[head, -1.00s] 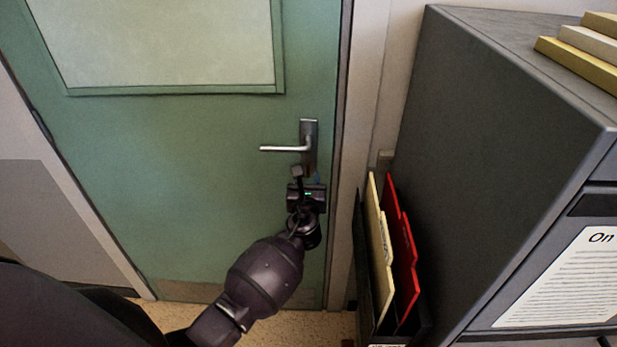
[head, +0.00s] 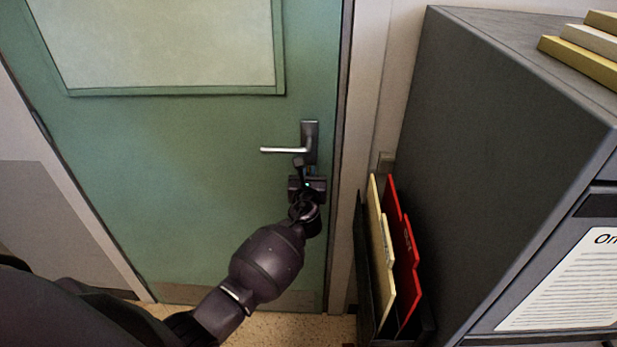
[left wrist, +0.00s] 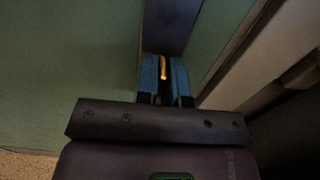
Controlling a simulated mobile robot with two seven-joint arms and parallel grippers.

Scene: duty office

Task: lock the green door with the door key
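The green door (head: 170,150) is shut and fills the left and middle of the head view. Its dark lock plate (head: 310,130) carries a silver lever handle (head: 280,150) pointing left and level. My left gripper (head: 308,172) is at the lower end of this plate, just below the handle. In the left wrist view its two blue fingers (left wrist: 165,80) are close together on a thin brass-yellow piece, the door key (left wrist: 163,67). The dark plate (left wrist: 172,25) is right beyond the fingertips. The keyhole is hidden, and I cannot tell whether the key tip is in it. My right gripper is out of view.
A dark grey cabinet (head: 500,130) stands to the right, with yellow and white books (head: 590,45) on top. A black file holder (head: 365,270) with cream and red folders (head: 402,255) is between it and the door frame (head: 362,120). The door's left side is clear.

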